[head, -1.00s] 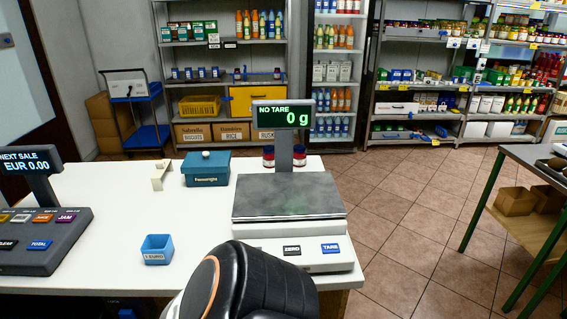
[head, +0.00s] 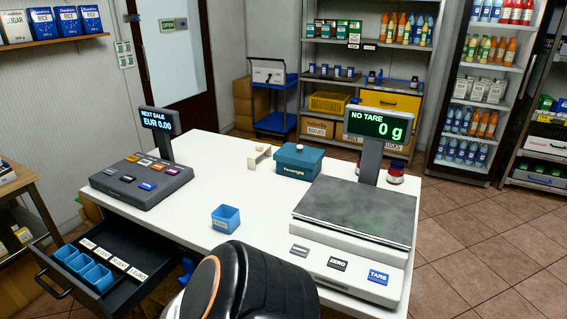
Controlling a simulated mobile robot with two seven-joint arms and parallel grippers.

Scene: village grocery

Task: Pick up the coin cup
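The coin cup (head: 226,218) is a small blue, square, open-topped cup with a white label on its front. It stands upright on the white counter (head: 190,223), left of the scale, and looks empty. A black, rounded link of my arm shows at the bottom of the head view, just in front of the cup. Neither of my grippers can be seen in the head view.
An open black drawer (head: 38,254) with several blue coin cups (head: 78,264) juts out at lower left. The till keypad (head: 141,180), teal box (head: 298,162) and scale (head: 354,212) stand on the counter. Counter around the cup is clear.

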